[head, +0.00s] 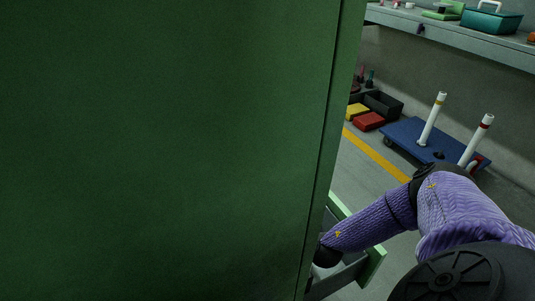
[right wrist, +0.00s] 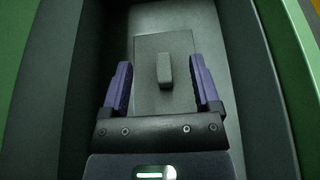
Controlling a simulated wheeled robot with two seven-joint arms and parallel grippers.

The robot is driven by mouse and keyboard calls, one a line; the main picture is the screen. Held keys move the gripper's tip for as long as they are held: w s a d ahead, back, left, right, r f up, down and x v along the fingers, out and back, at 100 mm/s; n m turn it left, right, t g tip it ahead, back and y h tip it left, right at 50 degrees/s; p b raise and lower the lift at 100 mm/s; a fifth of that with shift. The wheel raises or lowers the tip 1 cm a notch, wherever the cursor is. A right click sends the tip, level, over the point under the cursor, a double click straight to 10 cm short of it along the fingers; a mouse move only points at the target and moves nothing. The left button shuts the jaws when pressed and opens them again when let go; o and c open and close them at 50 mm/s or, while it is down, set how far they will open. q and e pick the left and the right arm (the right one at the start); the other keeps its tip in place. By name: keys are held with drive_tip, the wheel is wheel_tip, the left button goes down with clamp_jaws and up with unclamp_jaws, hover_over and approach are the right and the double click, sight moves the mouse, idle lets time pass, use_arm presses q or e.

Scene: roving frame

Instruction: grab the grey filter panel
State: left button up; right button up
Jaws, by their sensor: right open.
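The grey filter panel (right wrist: 147,55) lies in the bottom of an open drawer in the right wrist view. It is a flat rectangle with a raised grey block-shaped grip (right wrist: 165,70) in its middle. My right gripper (right wrist: 160,63) is open, with its two purple fingers on either side of the grip and apart from it. How high the fingertips are above the panel is hard to tell. In the head view my right arm reaches down into the drawer (head: 374,267), and the gripper and panel are hidden. My left gripper is not in view.
A large green cabinet (head: 160,140) fills the left of the head view. The drawer's side walls (right wrist: 262,90) stand close around my right gripper. Beyond are a blue trolley (head: 405,135) with white posts, red (head: 369,121) and black (head: 383,103) bins, and a shelf (head: 460,35).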

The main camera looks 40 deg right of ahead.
drive_tip(key=f+b, duration=0.5)
drive_tip(key=f, duration=0.3)
drive_tip(key=shift+a+f, duration=0.2)
drive_tip(key=shift+r+b+x, duration=0.2)
drive_tip(key=shift+b+x, duration=0.2)
drive_tip(key=shift+x, duration=0.6)
drive_tip(key=shift+w+d, duration=0.15)
drive_tip(key=shift+w, duration=0.1)
drive_tip(key=b+x, duration=0.3)
drive_tip(key=x, duration=0.1)
drive_tip(key=shift+w+f, duration=0.15)
drive_tip(key=shift+f, duration=0.1)
drive_tip(key=shift+w, duration=0.25)
drive_tip(key=shift+r, duration=0.25)
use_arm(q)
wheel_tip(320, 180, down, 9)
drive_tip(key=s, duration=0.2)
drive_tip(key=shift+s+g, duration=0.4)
use_arm(e)
drive_tip(key=shift+d, duration=0.1)
clamp_jaws()
